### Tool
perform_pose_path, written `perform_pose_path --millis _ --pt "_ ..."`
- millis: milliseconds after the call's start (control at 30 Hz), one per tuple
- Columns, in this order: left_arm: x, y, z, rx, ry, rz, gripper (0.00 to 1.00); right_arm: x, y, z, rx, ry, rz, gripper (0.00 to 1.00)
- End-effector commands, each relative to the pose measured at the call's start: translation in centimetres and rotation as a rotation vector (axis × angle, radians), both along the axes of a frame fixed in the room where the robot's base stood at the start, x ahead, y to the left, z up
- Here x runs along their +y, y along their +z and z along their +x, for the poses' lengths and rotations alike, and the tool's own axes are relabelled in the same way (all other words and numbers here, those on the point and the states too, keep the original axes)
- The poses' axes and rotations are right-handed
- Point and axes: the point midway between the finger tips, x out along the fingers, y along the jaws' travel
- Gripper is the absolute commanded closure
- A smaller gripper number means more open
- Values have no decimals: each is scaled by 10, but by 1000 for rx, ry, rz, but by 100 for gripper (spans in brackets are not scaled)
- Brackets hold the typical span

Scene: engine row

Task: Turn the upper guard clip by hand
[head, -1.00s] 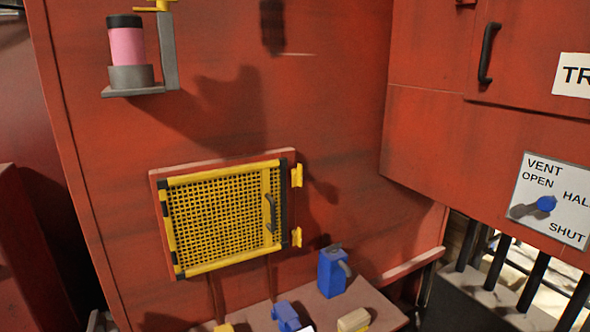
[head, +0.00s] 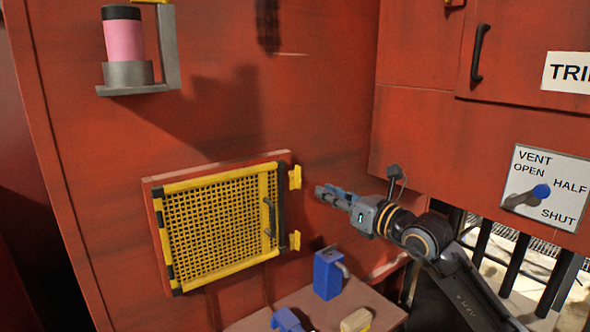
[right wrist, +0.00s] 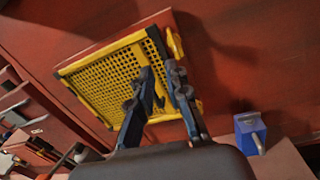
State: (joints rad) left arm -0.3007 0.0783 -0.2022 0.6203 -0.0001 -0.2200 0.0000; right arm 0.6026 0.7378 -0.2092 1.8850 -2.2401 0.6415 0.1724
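The yellow mesh guard (head: 215,222) sits in a frame on the red wall, its door looking closed. The upper guard clip (head: 296,177), a small yellow piece, is at the frame's upper right edge. The lower clip (head: 295,241) is below it. My right gripper (head: 320,191) is just right of the upper clip and a little lower, apart from it in the picture. In the right wrist view its two fingers (right wrist: 161,73) are apart with nothing between them, and the upper clip (right wrist: 175,42) shows beyond them. My left gripper is not in view.
A blue can (head: 328,274) and other small items stand on a shelf (head: 385,312) below the guard. A vent panel (head: 545,188) with a blue-knobbed lever is at right. A pink cylinder (head: 124,40) sits in a bracket at upper left.

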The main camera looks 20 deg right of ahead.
Motion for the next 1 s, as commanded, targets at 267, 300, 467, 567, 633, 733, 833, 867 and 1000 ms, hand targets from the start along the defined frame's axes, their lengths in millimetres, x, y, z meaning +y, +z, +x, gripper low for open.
perform_pose_path --millis 267,300,467,567,633,733,833,867,1000 --pt "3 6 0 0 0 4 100 -12 21 10 -31 -70 -110 84" --pt "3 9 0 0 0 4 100 -10 22 15 -31 -69 -108 84" --pt "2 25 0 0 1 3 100 1 24 44 -30 -68 -105 84" --pt "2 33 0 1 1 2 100 8 24 64 -31 -68 -106 84" --pt "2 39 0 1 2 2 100 13 23 78 -30 -67 -106 84" --pt "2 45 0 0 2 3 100 20 22 95 -30 -67 -106 84" --pt "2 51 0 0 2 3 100 24 21 109 -30 -68 -107 84" --pt "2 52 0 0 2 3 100 26 21 112 -31 -67 -108 84" --pt "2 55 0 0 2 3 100 30 19 124 -30 -67 -106 84"
